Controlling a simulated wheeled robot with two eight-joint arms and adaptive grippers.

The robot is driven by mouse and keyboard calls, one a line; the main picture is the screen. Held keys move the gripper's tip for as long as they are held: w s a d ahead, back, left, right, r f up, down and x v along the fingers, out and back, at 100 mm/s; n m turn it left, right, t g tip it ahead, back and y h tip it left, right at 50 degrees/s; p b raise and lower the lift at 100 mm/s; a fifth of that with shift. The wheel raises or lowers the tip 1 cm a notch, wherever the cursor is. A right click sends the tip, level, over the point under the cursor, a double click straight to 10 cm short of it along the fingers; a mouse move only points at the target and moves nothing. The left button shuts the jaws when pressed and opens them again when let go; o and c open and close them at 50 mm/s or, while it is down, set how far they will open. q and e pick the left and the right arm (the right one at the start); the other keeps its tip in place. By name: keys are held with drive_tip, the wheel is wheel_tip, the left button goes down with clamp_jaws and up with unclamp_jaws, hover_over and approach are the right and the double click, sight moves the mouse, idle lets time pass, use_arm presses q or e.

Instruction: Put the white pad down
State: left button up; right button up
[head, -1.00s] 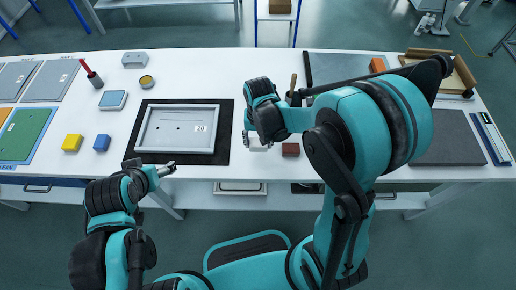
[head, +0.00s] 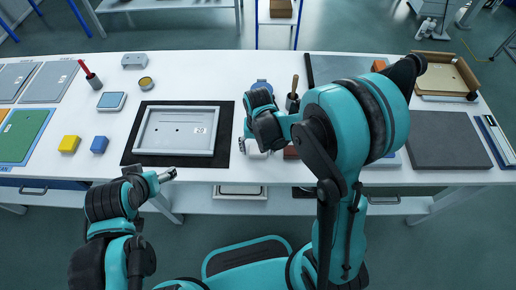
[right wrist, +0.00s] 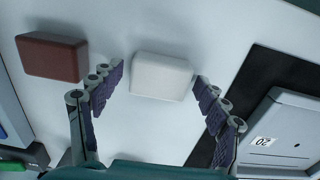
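The white pad (right wrist: 161,76) lies on the white table top in the right wrist view. My right gripper (right wrist: 159,78) is open, with one finger on each side of the pad and a narrow gap showing at both sides. In the head view the right gripper (head: 252,143) is low over the table's front part, just right of the black mat, and the pad is mostly hidden by it. My left gripper (head: 168,175) is near the table's front edge, below the mat; its fingers are too small to judge.
A brown block (right wrist: 52,57) lies beside the pad. A grey panel frame (head: 178,130) rests on the black mat (head: 128,152). Yellow (head: 69,144) and blue (head: 99,144) blocks stand further left. A cup with a wooden handle (head: 293,101) stands behind my right arm.

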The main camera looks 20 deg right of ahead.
sight(258, 150)
drive_tip(key=shift+r+p, duration=0.3)
wheel_tip(258, 150, up, 11)
drive_tip(key=p, duration=0.4)
drive_tip(key=s+d+r+n+t, duration=0.1)
drive_tip(key=s+d+r+t, duration=0.1)
drive_tip(key=s+r+t, duration=0.1)
drive_tip(key=s+d+r+n+t, duration=0.2)
drive_tip(key=s+r+t, duration=0.2)
drive_tip(key=s+r, duration=0.2)
drive_tip(key=shift+s+d+r, duration=0.3)
drive_tip(key=shift+s+d, duration=0.05)
drive_tip(key=shift+s, duration=0.3)
drive_tip(key=shift+f, duration=0.1)
